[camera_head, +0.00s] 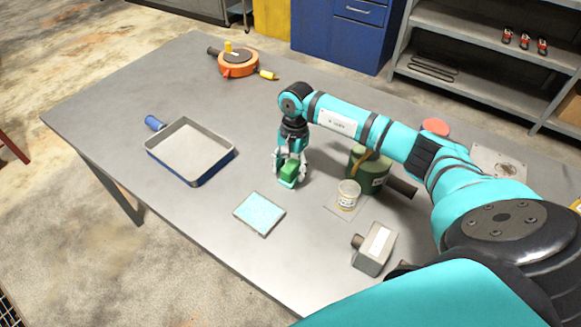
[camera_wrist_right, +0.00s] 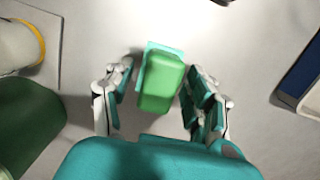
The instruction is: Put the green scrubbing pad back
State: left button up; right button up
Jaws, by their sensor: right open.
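The green scrubbing pad (camera_head: 290,168) is a small green block over the middle of the table. My right gripper (camera_head: 291,174) is around it, pointing down. In the right wrist view the pad (camera_wrist_right: 160,82) lies between the two open fingers of the gripper (camera_wrist_right: 159,92), with gaps showing at the sides. A teal edge shows along the pad's far and left sides. I cannot tell whether the pad touches the table. A light blue speckled square (camera_head: 259,213) lies flat in front of the gripper. My left gripper is not in view.
Right are a pale cup (camera_head: 348,194), a dark green canister (camera_head: 358,169) and a grey box (camera_head: 375,248). An orange reel (camera_head: 238,66) lies far back.

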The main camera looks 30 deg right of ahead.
aim_at(293, 162)
jog(key=r+b, duration=0.1)
jog(key=r, duration=0.2)
jog(key=r+b, duration=0.1)
jog(key=r, duration=0.3)
jog(key=d+r+b, duration=0.1)
jog(key=r, duration=0.3)
jog(key=shift+w+d+b, duration=0.1)
jog(key=shift+w+b, duration=0.2)
jog(key=shift+r, duration=0.6)
